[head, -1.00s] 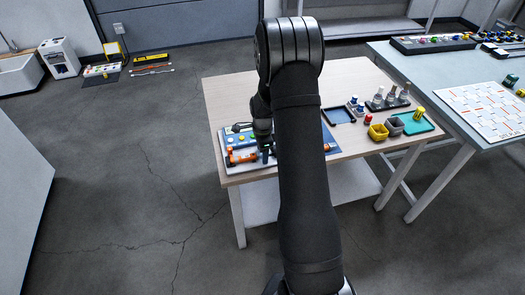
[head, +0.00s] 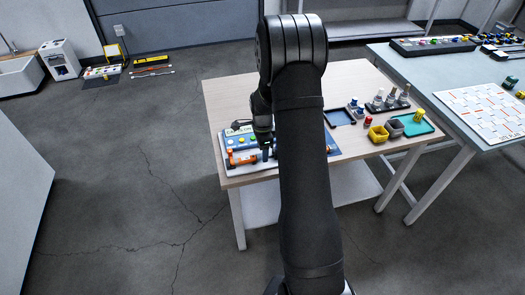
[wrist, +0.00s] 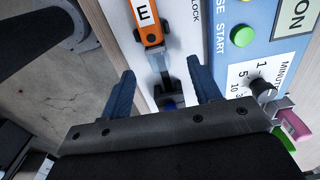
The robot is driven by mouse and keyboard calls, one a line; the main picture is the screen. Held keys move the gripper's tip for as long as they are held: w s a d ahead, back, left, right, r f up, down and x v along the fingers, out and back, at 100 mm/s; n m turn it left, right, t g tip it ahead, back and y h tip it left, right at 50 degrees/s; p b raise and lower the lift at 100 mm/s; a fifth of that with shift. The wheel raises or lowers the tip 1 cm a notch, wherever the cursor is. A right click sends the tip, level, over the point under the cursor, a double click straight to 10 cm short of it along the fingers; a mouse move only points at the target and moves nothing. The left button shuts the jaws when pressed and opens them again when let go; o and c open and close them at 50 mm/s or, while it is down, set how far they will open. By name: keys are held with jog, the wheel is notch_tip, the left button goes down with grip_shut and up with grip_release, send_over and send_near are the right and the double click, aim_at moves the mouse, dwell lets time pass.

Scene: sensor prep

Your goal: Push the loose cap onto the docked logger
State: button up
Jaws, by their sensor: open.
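My gripper (wrist: 162,88) is open in the wrist view, its two blue fingers apart. In the head view my gripper (head: 266,155) is low over the station board, beside orange pieces (head: 240,158). My arm hides part of the board.
The blue panel in the wrist view has a green button (wrist: 243,36) and a black dial (wrist: 262,88). Pink (wrist: 295,126) and green pieces lie at its right. On the table are a yellow bin (head: 378,134), a grey bin (head: 394,128) and a teal tray (head: 424,128).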

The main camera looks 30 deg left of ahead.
jog(key=shift+r, duration=2.55)
jog(key=shift+f, duration=3.2)
